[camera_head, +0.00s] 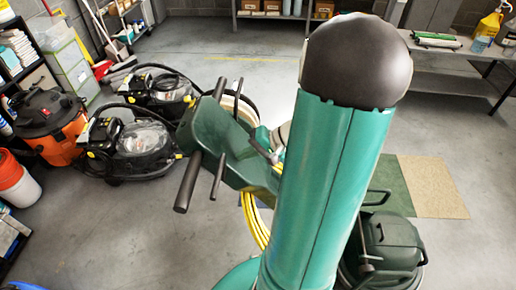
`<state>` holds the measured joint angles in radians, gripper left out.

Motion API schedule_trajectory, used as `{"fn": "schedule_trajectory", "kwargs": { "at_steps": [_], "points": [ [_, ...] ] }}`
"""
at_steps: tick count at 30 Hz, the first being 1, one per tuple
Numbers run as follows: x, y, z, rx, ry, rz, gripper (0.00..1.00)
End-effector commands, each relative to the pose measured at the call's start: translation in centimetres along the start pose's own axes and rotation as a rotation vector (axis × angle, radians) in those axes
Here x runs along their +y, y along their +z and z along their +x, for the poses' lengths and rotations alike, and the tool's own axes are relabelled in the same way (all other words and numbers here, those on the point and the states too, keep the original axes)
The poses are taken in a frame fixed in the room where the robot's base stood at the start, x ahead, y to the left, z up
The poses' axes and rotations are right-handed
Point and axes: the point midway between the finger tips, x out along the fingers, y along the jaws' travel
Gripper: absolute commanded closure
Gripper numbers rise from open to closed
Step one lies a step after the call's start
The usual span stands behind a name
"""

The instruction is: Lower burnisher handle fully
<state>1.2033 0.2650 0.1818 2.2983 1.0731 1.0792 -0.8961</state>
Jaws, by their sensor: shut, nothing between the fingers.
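The burnisher handle head (228,145) is dark green, left of centre, raised and tilted. Dark grip bars stick out of it at both ends. Its machine body (392,243), dark green with a round base, shows at the lower right. The tube between them is hidden behind my large teal arm link. My gripper (272,156) is small and mostly hidden beside that link, at the right edge of the handle head. It looks shut and empty. Whether it touches the handle is unclear.
A yellow cable (254,222) hangs below the handle head. Black floor machines (142,140) and an orange vacuum (52,122) stand at left. Green and tan pads (432,185) lie on the floor at right. A bench (465,55) stands behind them.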

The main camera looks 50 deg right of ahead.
Motion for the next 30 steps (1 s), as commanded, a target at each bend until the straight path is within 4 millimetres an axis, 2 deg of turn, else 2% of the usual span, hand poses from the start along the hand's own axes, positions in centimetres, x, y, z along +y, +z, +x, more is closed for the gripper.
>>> {"fn": "schedule_trajectory", "kwargs": {
  "at_steps": [4, 14, 24, 30],
  "points": [
    [0.0, 0.0, 0.8, 0.001, 0.0, 0.002, 1.0],
    [0.0, 0.0, 1.0, 0.0, 0.001, 0.001, 1.0],
    [-0.3, 0.1, 5.2, -0.003, 0.054, 0.0, 1.0],
    [-0.2, 0.1, 5.6, -0.001, 0.061, 0.001, 1.0]
  ]
}}
